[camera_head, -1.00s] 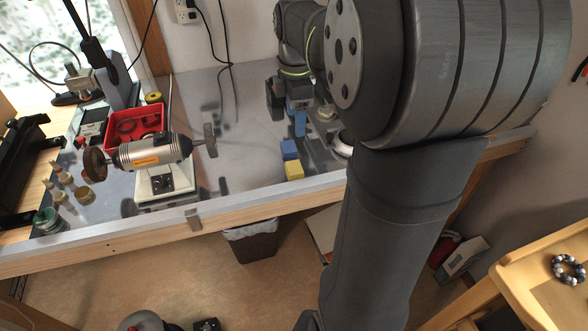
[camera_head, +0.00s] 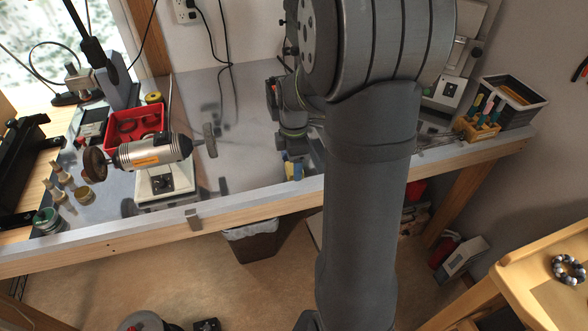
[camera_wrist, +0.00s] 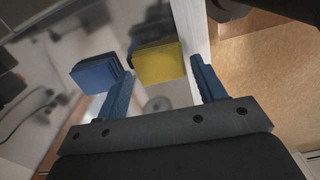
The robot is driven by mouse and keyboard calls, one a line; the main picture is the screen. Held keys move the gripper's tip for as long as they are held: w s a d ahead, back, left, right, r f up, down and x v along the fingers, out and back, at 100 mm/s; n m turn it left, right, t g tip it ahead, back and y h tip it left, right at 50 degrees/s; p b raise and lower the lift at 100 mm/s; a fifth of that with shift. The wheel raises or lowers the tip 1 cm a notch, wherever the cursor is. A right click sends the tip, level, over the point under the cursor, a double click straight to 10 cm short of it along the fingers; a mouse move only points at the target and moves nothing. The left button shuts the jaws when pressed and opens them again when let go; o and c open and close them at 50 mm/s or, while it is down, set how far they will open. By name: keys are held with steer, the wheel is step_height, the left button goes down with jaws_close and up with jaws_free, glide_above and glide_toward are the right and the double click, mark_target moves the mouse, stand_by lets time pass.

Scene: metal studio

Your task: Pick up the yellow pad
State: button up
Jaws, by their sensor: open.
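The yellow pad (camera_wrist: 161,63) is a small block lying near the front edge of the bench. In the wrist view it sits in the gap between the tips of my gripper's blue fingers (camera_wrist: 162,74), and the jaws are open with nothing held. The left finger is close to the pad's left side, and a wider gap shows on its right. I cannot tell how high the fingers are above the bench. A blue pad (camera_wrist: 95,73) lies just left of the left finger. In the head view my gripper (camera_head: 293,167) is low over the bench and mostly covers both pads.
The bench's wooden front edge (camera_head: 250,210) runs close to the pads. A polishing motor (camera_head: 152,151) and a red tray (camera_head: 135,122) stand to the left. A black bin (camera_head: 513,98) and a wooden tool holder (camera_head: 478,127) stand at right. Bare bench top lies left of my gripper.

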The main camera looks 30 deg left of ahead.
steer(key=shift+f, duration=0.5)
steer(key=c, duration=0.7)
steer(key=shift+c, duration=0.2)
steer(key=shift+r, duration=0.15)
